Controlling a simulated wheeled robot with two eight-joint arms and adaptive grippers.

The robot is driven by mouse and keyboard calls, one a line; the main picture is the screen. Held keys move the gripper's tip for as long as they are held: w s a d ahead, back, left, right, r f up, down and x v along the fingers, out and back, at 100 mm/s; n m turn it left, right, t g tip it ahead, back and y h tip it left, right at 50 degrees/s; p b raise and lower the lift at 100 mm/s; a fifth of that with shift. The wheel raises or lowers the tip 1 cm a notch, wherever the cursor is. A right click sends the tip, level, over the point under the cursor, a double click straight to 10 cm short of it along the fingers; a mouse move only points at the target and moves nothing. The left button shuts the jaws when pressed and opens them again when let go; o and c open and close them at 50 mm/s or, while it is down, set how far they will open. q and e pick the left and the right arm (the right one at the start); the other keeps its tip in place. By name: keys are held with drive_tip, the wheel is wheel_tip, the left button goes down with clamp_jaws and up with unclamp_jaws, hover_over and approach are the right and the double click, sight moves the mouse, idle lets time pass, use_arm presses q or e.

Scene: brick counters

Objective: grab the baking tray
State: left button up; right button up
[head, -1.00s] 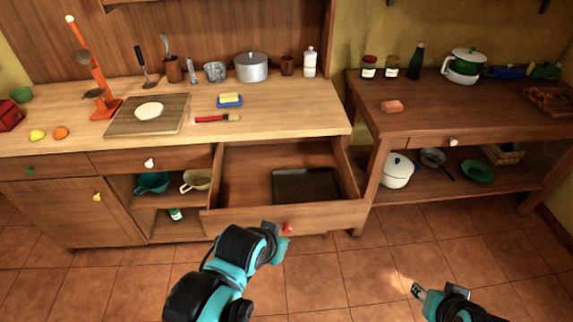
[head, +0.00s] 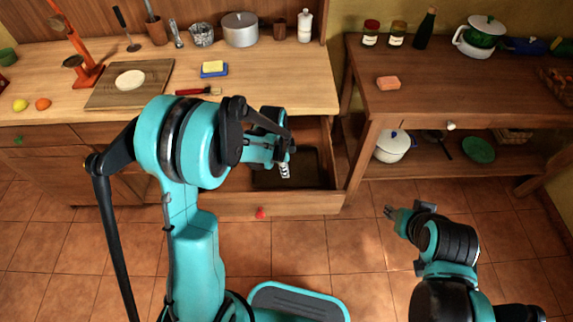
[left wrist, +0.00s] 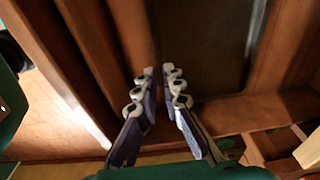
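The dark baking tray (head: 308,172) lies flat inside the open drawer (head: 240,204) of the left counter; my left arm covers part of it. My left gripper (head: 284,170) points down over the tray in the head view. In the left wrist view, its two fingers (left wrist: 158,78) stand apart with a narrow empty gap, and the dark tray surface (left wrist: 205,50) shows beyond them. I cannot tell whether the fingertips touch the tray. My right gripper (head: 389,212) hangs over the floor, away from the tray; its finger opening is too small to judge.
The counter above holds a cutting board (head: 128,84), a brush (head: 198,91), a butter dish (head: 214,69) and a pot (head: 240,30). A second table (head: 440,85) stands right of the drawer. The tiled floor (head: 340,240) in front is clear.

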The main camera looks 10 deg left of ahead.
sight(287, 185)
use_arm(q)
drive_tip(key=shift+w+f, duration=0.1)
drive_tip(key=shift+f, duration=0.3)
drive_tip(key=f, duration=0.1)
drive_tip(key=f+b, duration=0.1)
drive_tip(key=f, duration=0.1)
drive_tip(key=shift+d+m, duration=0.2)
drive_tip(key=shift+m, duration=0.1)
wheel_tip(287, 185, down, 5)
drive_tip(key=b, duration=0.2)
drive_tip(key=shift+w+d+b, duration=0.1)
drive_tip(key=shift+w+b, duration=0.05)
drive_tip(key=shift+b, duration=0.25)
clamp_jaws()
